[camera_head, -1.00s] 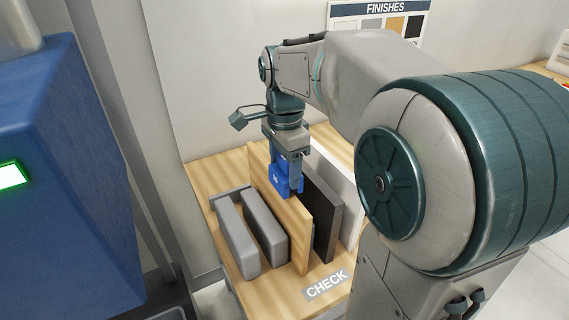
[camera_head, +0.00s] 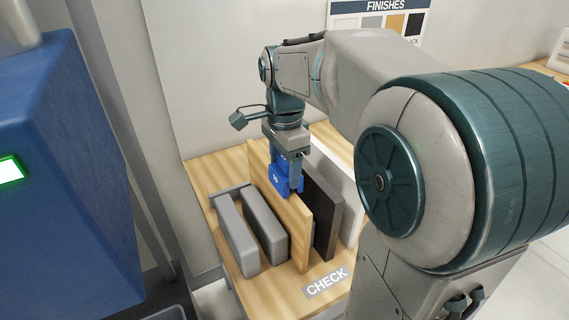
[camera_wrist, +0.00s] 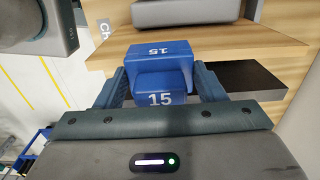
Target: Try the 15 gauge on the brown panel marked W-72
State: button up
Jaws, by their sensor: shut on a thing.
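My gripper (camera_wrist: 160,88) is shut on the blue gauge marked 15 (camera_wrist: 160,53). In the head view the gauge (camera_head: 281,180) hangs below my wrist, at the upper edge of the light-brown wood panel (camera_head: 293,232). The panel stands upright on the bench, and its edge also shows behind the gauge in the wrist view (camera_wrist: 225,40). The gauge overlaps the panel edge in both views; I cannot tell whether it touches or fits around it. No W-72 mark is readable.
A black panel (camera_head: 326,215) and a white panel (camera_head: 350,190) stand to the right of the brown one. Grey upright blocks (camera_head: 237,235) are on its left. A CHECK label (camera_head: 327,283) lies at the bench front. A finishes board (camera_head: 385,20) hangs behind.

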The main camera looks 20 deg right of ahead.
jog(key=shift+f, duration=0.35)
dwell(0.4)
jog(key=o, duration=1.1)
jog(key=shift+r, duration=0.1)
jog(key=shift+r+p, duration=3.05)
jog(key=shift+r, duration=0.9)
